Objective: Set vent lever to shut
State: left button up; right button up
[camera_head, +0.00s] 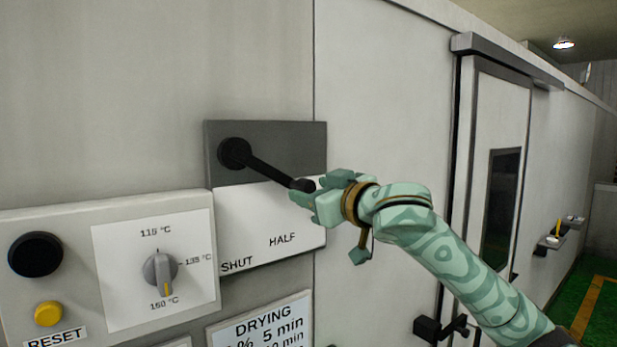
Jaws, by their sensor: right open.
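The black vent lever (268,171) is mounted on a grey and white panel (300,140) in the head view. Its round pivot is at the upper left, and its arm slopes down to the right to a dark knob (303,185). The panel's visible labels are SHUT at lower left and HALF to its right; the lever's end is above and right of HALF. My right gripper (312,193) is open at the knob, its fingers around or just beside it. The fingers partly hide the knob, so contact cannot be told. My left gripper is not in view.
Left of the vent panel is a control box with a temperature dial (160,270), a black button (35,254) and a yellow RESET button (48,313). A DRYING sign (262,325) is below. A sliding door (500,130) stands at right.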

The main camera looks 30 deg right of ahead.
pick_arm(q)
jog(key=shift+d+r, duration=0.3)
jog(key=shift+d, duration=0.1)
pick_arm(e)
jog(key=shift+w+a, duration=0.2)
jog(key=shift+w, duration=0.95)
jog(key=shift+c, duration=0.3)
